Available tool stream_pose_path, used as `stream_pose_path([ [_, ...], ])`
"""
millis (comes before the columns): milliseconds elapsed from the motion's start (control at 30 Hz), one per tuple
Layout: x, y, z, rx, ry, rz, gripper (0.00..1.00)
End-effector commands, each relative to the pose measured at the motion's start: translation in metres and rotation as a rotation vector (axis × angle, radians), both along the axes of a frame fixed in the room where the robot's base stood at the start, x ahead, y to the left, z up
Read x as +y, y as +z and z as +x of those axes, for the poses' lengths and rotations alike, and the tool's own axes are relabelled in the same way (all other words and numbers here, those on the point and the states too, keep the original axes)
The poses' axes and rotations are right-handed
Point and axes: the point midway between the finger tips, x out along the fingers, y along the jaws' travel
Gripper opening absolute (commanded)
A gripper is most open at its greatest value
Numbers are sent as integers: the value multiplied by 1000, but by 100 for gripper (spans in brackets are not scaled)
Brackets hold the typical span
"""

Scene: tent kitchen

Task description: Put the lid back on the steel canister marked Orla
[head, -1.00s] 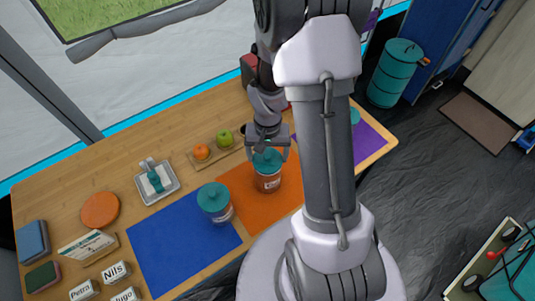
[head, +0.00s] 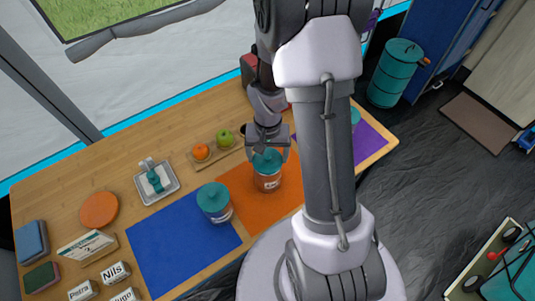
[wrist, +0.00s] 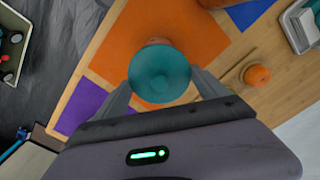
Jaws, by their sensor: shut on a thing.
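My gripper (head: 267,154) is shut on a round teal lid (wrist: 160,73), one finger on each side of it. The lid is at the mouth of a reddish-brown canister (head: 268,183) on the orange mat (head: 240,190); I cannot tell whether it is fully seated. A second canister (head: 217,211), greyish with a teal lid (head: 212,195), stands upright on the blue mat (head: 180,250). A teal-topped thing (head: 355,117) by the purple mat (head: 370,142) is mostly hidden behind my arm. The canister labels are too small to read, so I cannot tell which says Orla.
A wooden tray (head: 213,156) holds an orange and a green apple behind the orange mat. A white dish (head: 172,187) with a teal item, an orange disc (head: 98,209), name blocks and sponges lie to the left. A teal drum (head: 388,85) stands on the floor.

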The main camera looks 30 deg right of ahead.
Motion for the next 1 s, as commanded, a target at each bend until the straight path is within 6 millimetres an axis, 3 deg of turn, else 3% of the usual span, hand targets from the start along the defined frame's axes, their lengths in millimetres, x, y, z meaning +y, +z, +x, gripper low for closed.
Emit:
stream_pose_path([
  [467, 0, 0, 0, 0, 0, 0, 44],
  [500, 0, 0, 0, 0, 0, 0, 89],
  [567, 0, 0, 0, 0, 0, 0, 100],
  [1000, 0, 3, 0, 0, 0, 0, 100],
])
